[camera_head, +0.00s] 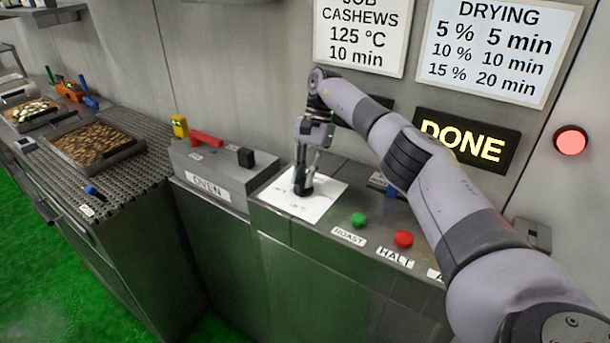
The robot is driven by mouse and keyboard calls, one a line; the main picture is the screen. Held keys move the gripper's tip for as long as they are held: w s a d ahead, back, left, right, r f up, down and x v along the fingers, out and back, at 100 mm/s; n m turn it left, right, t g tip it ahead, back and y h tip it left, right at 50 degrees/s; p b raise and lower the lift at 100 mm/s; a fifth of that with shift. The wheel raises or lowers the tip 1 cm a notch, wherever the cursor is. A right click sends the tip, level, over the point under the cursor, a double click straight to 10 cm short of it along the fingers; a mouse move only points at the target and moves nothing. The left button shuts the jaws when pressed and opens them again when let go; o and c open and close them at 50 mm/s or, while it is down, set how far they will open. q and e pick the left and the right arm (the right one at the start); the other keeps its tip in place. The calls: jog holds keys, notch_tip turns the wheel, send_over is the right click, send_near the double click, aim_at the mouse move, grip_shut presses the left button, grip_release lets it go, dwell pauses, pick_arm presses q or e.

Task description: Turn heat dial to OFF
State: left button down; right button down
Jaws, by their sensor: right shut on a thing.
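The heat dial (304,190) is a small black knob on a white printed plate (318,205) on the steel console. My right gripper (303,186) points down with its fingers shut on the dial. The fingers cover much of the knob, so its pointer cannot be made out. The marks on the plate are too small to read. My right arm comes in from the right and crosses over the console. My left gripper is not in view.
Green ROAST (358,219) and red HALT (403,239) buttons sit right of the dial, under my arm. The OVEN box (212,178) with a red handle (206,139) stands left. A DONE sign (466,143) and red lamp (571,141) are lit. Trays (125,152) lie far left.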

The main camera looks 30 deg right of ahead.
aim_at(304, 177)
jog(key=shift+s+f, duration=0.1)
jog(key=shift+f, duration=0.1)
jog(key=c, duration=1.6)
grip_release()
jog(key=shift+r, duration=0.1)
jog(key=shift+o, duration=0.2)
jog(key=shift+r, duration=0.1)
notch_tip(304, 177, up, 10)
jog(key=shift+a, duration=0.1)
